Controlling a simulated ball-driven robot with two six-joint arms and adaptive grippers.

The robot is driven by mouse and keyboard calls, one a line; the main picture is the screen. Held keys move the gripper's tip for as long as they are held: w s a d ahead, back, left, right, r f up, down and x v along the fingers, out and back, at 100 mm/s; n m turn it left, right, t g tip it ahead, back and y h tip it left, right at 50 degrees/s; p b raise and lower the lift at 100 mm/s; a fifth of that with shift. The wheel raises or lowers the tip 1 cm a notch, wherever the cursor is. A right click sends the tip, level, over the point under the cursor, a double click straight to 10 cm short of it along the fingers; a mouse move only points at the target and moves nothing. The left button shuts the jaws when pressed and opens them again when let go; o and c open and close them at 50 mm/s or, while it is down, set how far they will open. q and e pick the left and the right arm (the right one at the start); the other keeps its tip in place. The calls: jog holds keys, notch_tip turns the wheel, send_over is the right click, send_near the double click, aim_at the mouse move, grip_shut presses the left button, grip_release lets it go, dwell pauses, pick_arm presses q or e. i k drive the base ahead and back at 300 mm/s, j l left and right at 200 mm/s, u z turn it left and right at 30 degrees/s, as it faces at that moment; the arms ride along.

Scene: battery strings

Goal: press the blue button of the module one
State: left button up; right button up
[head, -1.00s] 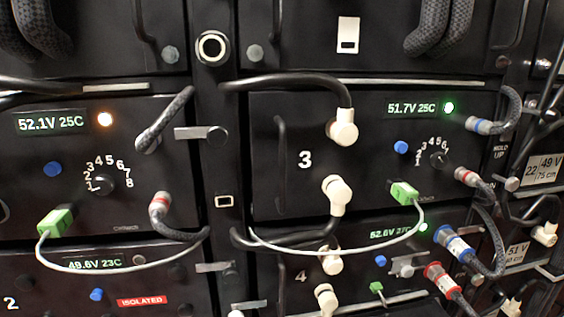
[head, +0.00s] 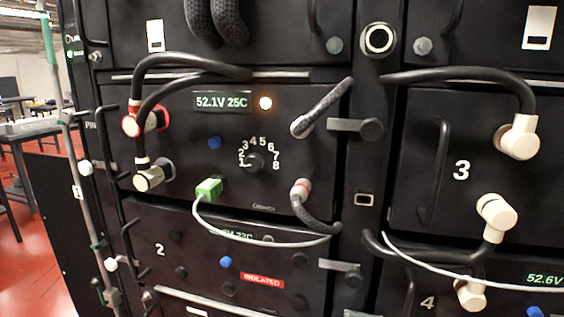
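The module above the one marked 2 is a black front panel (head: 225,115) with a display (head: 222,101) reading "52.1V 25C" and a lit orange lamp (head: 265,103). I see no number on it; black cables cross its left part. Its blue button (head: 214,142) is round, left of the rotary dial (head: 254,162) marked 1 to 8, and uncovered. A green plug (head: 209,189) with a white cable sits below the button. Neither of my grippers is in view.
Module 2 (head: 190,246) below has its own blue button (head: 225,262) and a red "ISOLATED" label (head: 262,280). Module 3 (head: 458,135) is at the right. Cables with a red-collared connector (head: 145,122) bulge outward at the left. Red floor (head: 38,232) is open at far left.

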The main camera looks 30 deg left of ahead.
aim_at(215, 142)
jog(key=u, duration=1.2)
